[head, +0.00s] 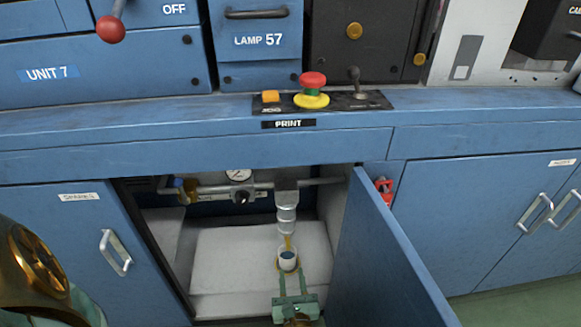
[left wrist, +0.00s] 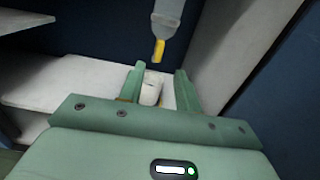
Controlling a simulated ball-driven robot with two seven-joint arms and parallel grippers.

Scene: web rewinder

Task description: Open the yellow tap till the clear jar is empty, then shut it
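The clear jar (head: 287,215) looks grey and hangs from a pipe inside the open cabinet; I cannot make out a liquid level. The yellow tap (head: 289,243) is at its bottom. In the left wrist view the tap (left wrist: 158,50) points down below the jar (left wrist: 168,14). A small pale cup (head: 287,264) stands under the tap, its inside dark bluish. My left gripper (head: 293,285) is low in front of the cup. In the left wrist view its fingers (left wrist: 160,88) are apart, with the cup (left wrist: 150,92) showing between them and a gap at the right. My right gripper is not in view.
The open blue door (head: 385,260) stands close to the right of my left gripper.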

